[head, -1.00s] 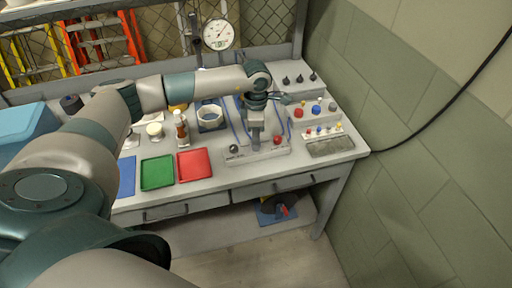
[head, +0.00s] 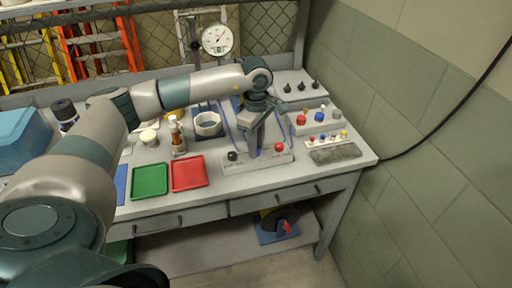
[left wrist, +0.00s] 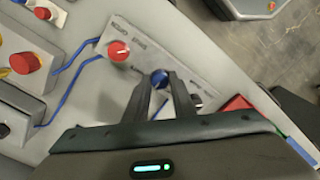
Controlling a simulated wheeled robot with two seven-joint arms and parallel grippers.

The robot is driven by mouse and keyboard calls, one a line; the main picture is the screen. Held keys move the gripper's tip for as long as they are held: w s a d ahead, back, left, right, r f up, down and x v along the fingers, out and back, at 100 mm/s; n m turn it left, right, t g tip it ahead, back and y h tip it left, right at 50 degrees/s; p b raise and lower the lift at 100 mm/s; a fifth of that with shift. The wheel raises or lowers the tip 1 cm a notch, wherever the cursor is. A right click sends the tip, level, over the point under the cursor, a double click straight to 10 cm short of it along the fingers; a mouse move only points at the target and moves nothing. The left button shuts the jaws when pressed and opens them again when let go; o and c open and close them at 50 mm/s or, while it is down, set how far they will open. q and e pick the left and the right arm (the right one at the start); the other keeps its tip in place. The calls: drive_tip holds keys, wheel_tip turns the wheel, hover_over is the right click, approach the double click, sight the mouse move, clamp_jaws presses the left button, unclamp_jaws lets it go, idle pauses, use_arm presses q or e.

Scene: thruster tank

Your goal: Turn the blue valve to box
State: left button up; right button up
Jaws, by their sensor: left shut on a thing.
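My left gripper (left wrist: 162,82) is shut on this knob, with one finger on each side. In the head view my left gripper (head: 254,153) reaches down to the middle of the panel (head: 228,168) and hides the blue valve. A red knob (left wrist: 117,51) is on the same panel. The printed labels are too small to read surely, and the pointer of the blue valve cannot be made out. My right gripper is not in view.
Green (head: 150,180) and red (head: 188,173) trays lie left of the panel.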

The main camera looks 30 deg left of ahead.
use_arm(q)
drive_tip(key=o, duration=1.1)
drive_tip(key=shift+c, duration=0.2)
drive_tip(key=shift+r, duration=0.1)
drive_tip(key=shift+r, duration=0.4)
wheel_tip(320, 180, up, 16)
drive_tip(key=b, duration=0.3)
drive_tip(key=shift+r, duration=0.25)
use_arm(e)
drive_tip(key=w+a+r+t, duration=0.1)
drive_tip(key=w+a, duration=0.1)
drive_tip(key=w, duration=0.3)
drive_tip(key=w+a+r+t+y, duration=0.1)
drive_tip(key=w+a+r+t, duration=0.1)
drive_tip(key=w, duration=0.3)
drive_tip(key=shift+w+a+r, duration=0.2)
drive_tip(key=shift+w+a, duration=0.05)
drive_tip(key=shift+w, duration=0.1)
use_arm(q)
drive_tip(key=shift+d+f, duration=0.1)
